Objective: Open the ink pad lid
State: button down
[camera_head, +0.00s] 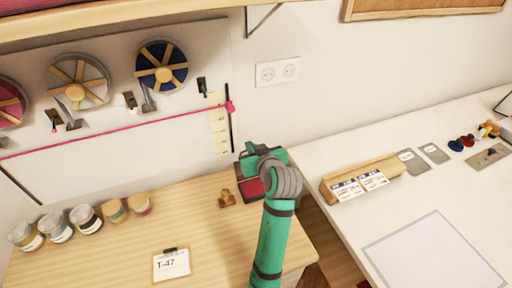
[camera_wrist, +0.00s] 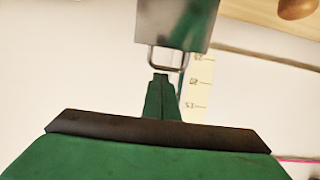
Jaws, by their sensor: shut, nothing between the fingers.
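The ink pad (camera_head: 252,188) sits at the right end of the wooden desk, with its red pad surface showing. The lid seems to stand raised behind it, but my arm partly covers it and its exact angle is unclear. In the wrist view a grey metallic block with a thin wire loop, which looks like the lid (camera_wrist: 172,22), is at the top. My gripper (camera_wrist: 161,80) is shut and empty, its fingertips close to the loop. I cannot tell whether they touch. In the head view my gripper (camera_head: 247,152) is above the back of the ink pad.
A wooden stamp (camera_head: 227,198) stands just left of the ink pad. A T-47 card (camera_head: 172,264) and several jars (camera_head: 87,219) are on the desk. The wall with a yellow measuring strip (camera_head: 219,130) is close behind. A white table (camera_head: 340,150) is to the right.

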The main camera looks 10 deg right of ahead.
jog(key=shift+a, duration=0.5)
jog(key=shift+s+d+f, duration=0.1)
jog(key=shift+s+d, duration=0.25)
jog(key=shift+s, duration=0.4)
jog(key=s+r, duration=0.9)
jog(key=shift+s+d, duration=0.35)
jog(key=shift+d, duration=0.1)
jog(key=shift+w+f, duration=0.1)
